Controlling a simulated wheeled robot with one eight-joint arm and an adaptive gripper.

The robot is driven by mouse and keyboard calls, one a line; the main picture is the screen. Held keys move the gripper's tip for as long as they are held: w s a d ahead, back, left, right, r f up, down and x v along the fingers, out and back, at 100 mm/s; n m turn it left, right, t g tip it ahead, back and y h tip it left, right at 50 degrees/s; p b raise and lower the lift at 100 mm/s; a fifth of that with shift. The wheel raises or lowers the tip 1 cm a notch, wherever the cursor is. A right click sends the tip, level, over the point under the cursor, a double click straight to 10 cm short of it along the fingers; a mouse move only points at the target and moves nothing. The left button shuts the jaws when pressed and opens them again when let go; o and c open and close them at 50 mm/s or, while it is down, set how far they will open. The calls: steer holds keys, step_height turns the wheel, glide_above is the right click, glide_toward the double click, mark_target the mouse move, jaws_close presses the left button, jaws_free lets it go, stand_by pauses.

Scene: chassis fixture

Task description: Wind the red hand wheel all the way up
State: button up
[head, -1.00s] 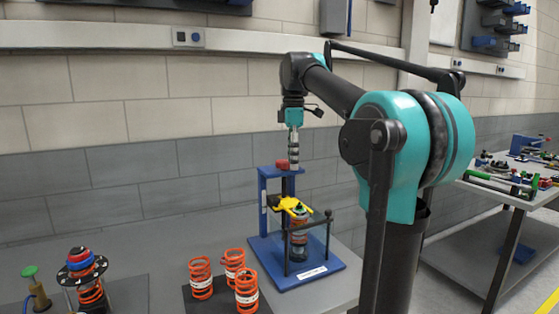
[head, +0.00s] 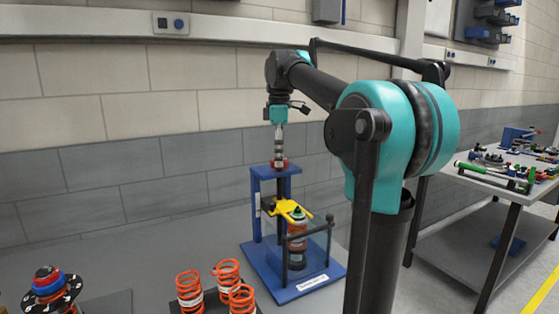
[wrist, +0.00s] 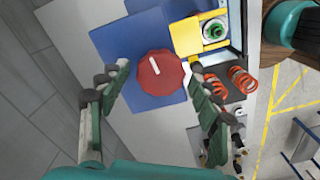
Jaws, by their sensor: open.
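The red hand wheel (wrist: 163,80) sits on top of the blue press stand (head: 256,205). A white bar mark shows on its face in the wrist view. My gripper (wrist: 158,68) is open above the wheel, one finger on each side with a gap to the rim. In the head view my gripper (head: 279,160) points straight down and partly hides the red wheel (head: 285,163). Below the wheel, a yellow clamp (head: 289,208) sits over a spring unit (head: 297,242) on the blue stand.
Several orange springs (head: 189,288) stand on a dark mat at the front. A black disc assembly with red and blue caps (head: 47,282) is at the left. A dark guard frame (head: 329,238) stands at the stand's right side. A second table (head: 500,175) with parts is at right.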

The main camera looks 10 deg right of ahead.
steer(key=shift+f, duration=0.7)
